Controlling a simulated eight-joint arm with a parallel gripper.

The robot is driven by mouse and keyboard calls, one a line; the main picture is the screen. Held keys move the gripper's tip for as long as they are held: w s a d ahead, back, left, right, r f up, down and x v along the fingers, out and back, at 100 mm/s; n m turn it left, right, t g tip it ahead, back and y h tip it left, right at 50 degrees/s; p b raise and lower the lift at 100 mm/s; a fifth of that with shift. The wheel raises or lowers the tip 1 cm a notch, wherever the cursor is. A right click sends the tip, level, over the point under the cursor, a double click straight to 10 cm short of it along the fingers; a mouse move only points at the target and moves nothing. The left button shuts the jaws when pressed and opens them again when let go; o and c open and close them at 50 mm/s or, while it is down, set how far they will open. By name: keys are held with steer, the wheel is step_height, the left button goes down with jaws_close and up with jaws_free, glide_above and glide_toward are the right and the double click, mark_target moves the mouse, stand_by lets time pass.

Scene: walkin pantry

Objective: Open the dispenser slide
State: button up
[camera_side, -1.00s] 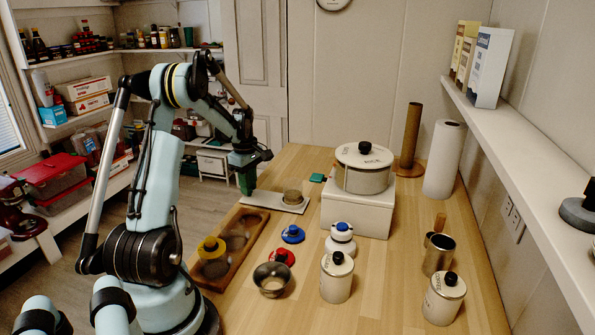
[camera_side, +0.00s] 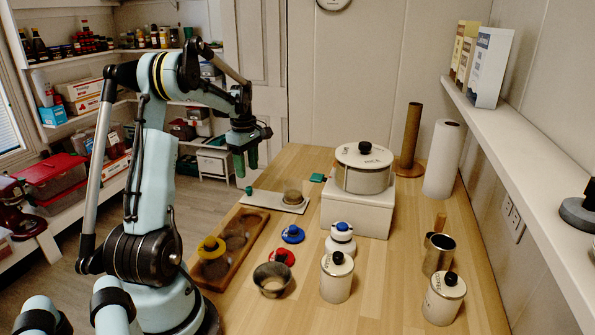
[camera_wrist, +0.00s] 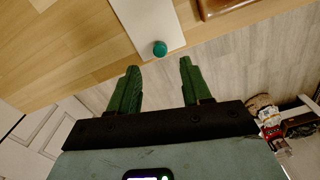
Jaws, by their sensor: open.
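A flat white board (camera_side: 268,202) lies at the far left edge of the counter. A green knob (camera_side: 249,190) is at its left end, and a small tan round item (camera_side: 293,197) sits on it. The wrist view shows the white board (camera_wrist: 146,18) and the green knob (camera_wrist: 159,48) just beyond my fingertips. My gripper (camera_side: 246,165) is open and empty, fingers down, above and apart from the knob. A white lidded canister (camera_side: 363,177) stands on a white box (camera_side: 357,211), with a green tab (camera_side: 317,177) beside the box. I cannot tell which green part belongs to the slide.
A wooden tray (camera_side: 246,234) with a yellow-topped item (camera_side: 212,247) is nearer me. Blue (camera_side: 293,234) and red (camera_side: 283,257) lids, a metal bowl (camera_side: 272,279) and lidded jars (camera_side: 337,278) stand around. A paper roll (camera_side: 444,160) is at the back right.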

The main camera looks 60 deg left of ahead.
step_height(320, 180, up, 6)
stand_by(0.4)
steer(key=w+d+r+m+t+y, duration=0.1)
steer(key=w+d+r+m+t, duration=0.15)
steer(key=d+m, duration=0.55)
steer(key=w+d+r+m+t+y, duration=0.1)
steer(key=w+d+m, duration=0.25)
steer(key=d, duration=0.85)
steer(key=s+d+f+m+t, duration=0.1)
steer(key=d+m, duration=0.3)
steer(key=d, duration=0.2)
steer(key=s+d+f+m+t+h, duration=0.1)
steer(key=s+d+m, duration=0.1)
steer(key=d+m, duration=0.2)
steer(key=s+d+f+m+t+h, duration=0.1)
steer(key=d+f+m, duration=0.1)
steer(key=d+m, duration=0.3)
steer(key=shift+s+d+t, duration=0.15)
steer(key=shift+d+t, duration=0.05)
steer(key=shift+d, duration=0.5)
steer(key=shift+s+d+t, duration=0.15)
steer(key=shift+d, duration=0.5)
steer(key=shift+r, duration=0.1)
steer(key=shift+o, duration=0.2)
